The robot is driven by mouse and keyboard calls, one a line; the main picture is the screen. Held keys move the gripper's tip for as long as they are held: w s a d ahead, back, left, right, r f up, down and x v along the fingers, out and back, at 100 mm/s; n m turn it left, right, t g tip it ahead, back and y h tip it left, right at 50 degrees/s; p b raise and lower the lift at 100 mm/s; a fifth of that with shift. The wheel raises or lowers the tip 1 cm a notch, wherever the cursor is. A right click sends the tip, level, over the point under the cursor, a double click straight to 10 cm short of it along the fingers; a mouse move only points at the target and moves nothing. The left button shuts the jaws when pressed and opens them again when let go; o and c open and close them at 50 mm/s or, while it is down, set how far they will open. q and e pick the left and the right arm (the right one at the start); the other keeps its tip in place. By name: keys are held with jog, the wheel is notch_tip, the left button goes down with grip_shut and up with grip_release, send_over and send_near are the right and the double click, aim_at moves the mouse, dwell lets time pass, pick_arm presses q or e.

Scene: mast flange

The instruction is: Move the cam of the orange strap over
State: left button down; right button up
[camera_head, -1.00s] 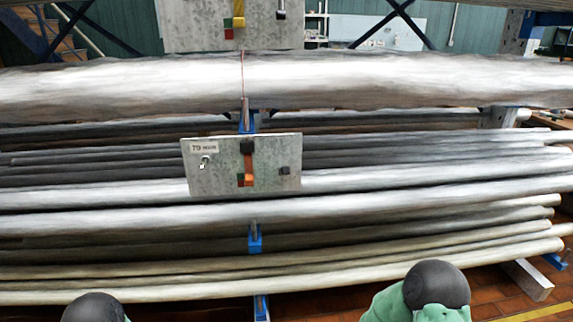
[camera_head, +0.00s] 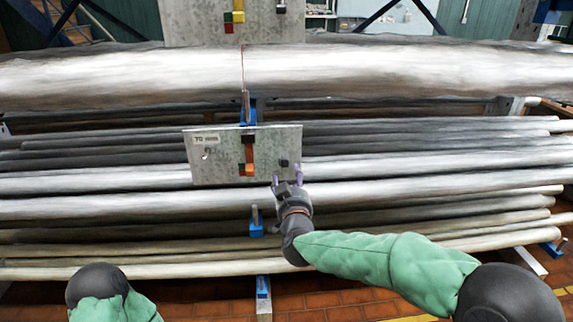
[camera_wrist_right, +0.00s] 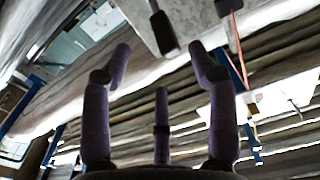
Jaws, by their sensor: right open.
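The orange strap (camera_head: 249,155) runs down the grey metal plate (camera_head: 215,170), with a dark block at its top and an orange block (camera_head: 250,169) beside a dark one at its lower end. I cannot tell the cam's exact position. My right gripper (camera_head: 287,181) is open and empty, just below the plate's lower right edge, right of and below the strap. In the right wrist view, its purple fingers (camera_wrist_right: 161,58) stand apart, with the plate (camera_wrist_right: 139,18) beyond them. My left gripper is out of view; only part of that arm shows.
A small dark block (camera_head: 284,163) sits on the plate's right side, close to my right fingertips. Long pipes (camera_head: 90,210) lie above, behind and below the plate. A second plate (camera_head: 190,22) with a yellow strap (camera_head: 238,12) hangs above. Blue brackets (camera_head: 256,222) stand between the pipes.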

aim_at(287, 164)
jog(key=w+b, duration=0.1)
jog(key=w, duration=0.7)
jog(key=shift+w+b, duration=0.3)
jog(key=shift+w, duration=0.1)
grip_shut()
